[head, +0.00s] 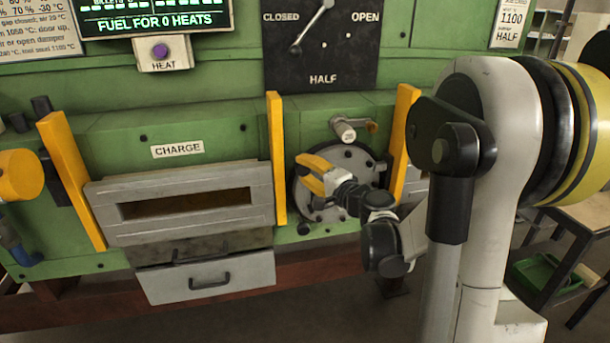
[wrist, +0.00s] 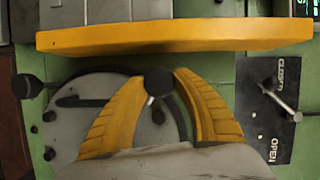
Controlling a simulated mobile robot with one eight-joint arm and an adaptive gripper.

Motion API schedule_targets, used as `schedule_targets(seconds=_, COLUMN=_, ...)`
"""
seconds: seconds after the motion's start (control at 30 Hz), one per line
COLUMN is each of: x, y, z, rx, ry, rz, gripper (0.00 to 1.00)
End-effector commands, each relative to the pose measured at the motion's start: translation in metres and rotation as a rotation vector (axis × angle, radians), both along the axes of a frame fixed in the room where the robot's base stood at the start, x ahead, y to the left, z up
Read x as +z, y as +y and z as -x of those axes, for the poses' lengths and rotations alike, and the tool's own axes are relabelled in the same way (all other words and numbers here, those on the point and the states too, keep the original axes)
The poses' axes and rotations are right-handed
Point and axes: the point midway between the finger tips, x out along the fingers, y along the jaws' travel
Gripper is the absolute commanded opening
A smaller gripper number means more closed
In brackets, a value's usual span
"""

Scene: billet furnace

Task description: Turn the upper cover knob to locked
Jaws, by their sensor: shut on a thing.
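The round grey cover (head: 335,210) is on the green furnace front, between two yellow posts. It also shows in the wrist view (wrist: 90,110). My gripper (head: 304,172) reaches to the cover's upper left edge. In the wrist view its yellow fingers (wrist: 158,84) are shut on the dark upper cover knob (wrist: 158,78), which shows between the fingertips. The knob's body is partly hidden by the fingers, so its turn is hard to read. The dark lower cover knob (wrist: 27,86) is free and also shows in the head view (head: 303,228).
A yellow post (head: 277,155) runs close beside my fingers, and another (head: 402,140) is right of the cover. A light cylindrical handle (head: 344,130) sticks out above the cover. The black damper plate (head: 350,65) is higher up. The charge door (head: 180,180) is left.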

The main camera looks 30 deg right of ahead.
Motion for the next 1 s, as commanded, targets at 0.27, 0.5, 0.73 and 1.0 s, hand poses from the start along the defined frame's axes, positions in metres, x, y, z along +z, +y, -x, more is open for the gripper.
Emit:
schedule_targets(seconds=0.27, x=-0.0014, y=0.0001, z=-0.0003, rx=0.0, ry=-0.035, rz=-0.12, gripper=0.04)
schedule_targets(seconds=0.5, x=-0.0006, y=0.0003, z=-0.0004, rx=0.001, ry=-0.045, rz=-0.158, gripper=0.04)
schedule_targets(seconds=0.73, x=-0.0001, y=0.0003, z=-0.0005, rx=0.001, ry=-0.046, rz=-0.162, gripper=0.04)
schedule_targets(seconds=1.0, x=-0.0002, y=0.0003, z=-0.0005, rx=0.001, ry=-0.046, rz=-0.161, gripper=0.45)
